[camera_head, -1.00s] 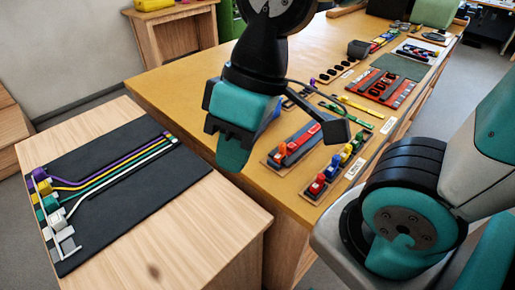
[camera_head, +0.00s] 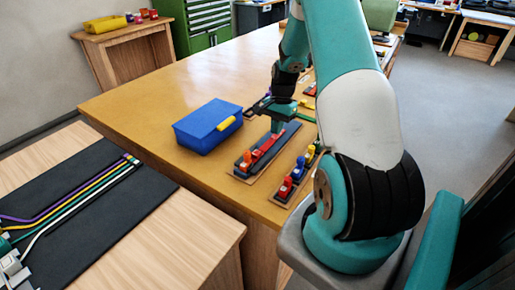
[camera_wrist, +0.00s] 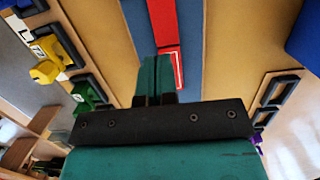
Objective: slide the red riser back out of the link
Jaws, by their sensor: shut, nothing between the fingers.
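The red riser (camera_head: 264,147) lies lengthwise along the dark blue-grey link (camera_head: 240,172), on a thin wooden board on the long table. In the wrist view the red riser (camera_wrist: 164,25) runs up the middle, with the blue link (camera_wrist: 191,45) on both sides. My gripper (camera_head: 278,128) points down at the far end of the riser in the head view. In the wrist view my gripper (camera_wrist: 155,62) has its fingers together and overlaps the riser's near part. I cannot tell whether the fingertips touch it.
A blue box (camera_head: 205,130) with a yellow piece stands left of the board. A rack with red, blue, yellow and green pieces (camera_head: 300,168) lies close to its right. A black mat (camera_head: 110,225) with coloured cords covers the near-left table. The table's far left is clear.

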